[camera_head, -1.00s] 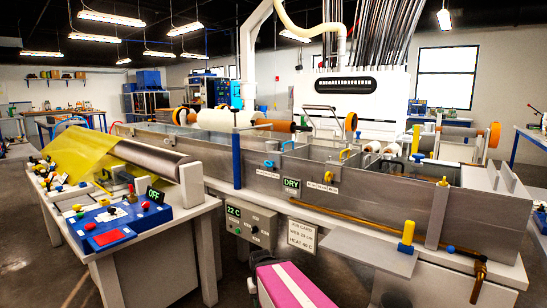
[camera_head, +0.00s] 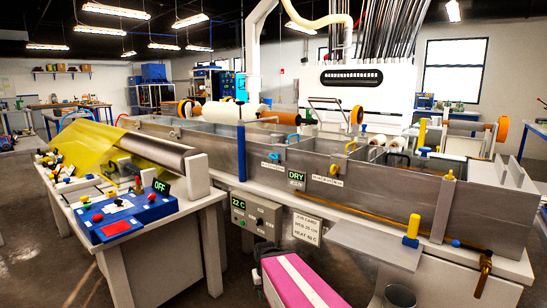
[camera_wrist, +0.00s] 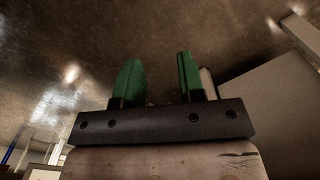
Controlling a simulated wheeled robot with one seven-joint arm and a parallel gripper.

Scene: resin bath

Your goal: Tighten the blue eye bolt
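I cannot pick out an eye bolt for certain. A blue loop-shaped fitting (camera_head: 293,138) stands on the rim of the long grey tank (camera_head: 230,165) in the head view. A smaller blue piece (camera_head: 274,156) is at the tank's near wall. A blue knob (camera_head: 455,243) sits low at the right end, beside a brass rod (camera_head: 380,214). My gripper (camera_wrist: 158,84) shows in the wrist view with its two green fingers apart and nothing visible between them. It does not show in the head view, so its place relative to these blue parts cannot be told.
A table with a blue control panel (camera_head: 128,216) and yellow film (camera_head: 85,143) stands at left. Floor shows between the table and the bench.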

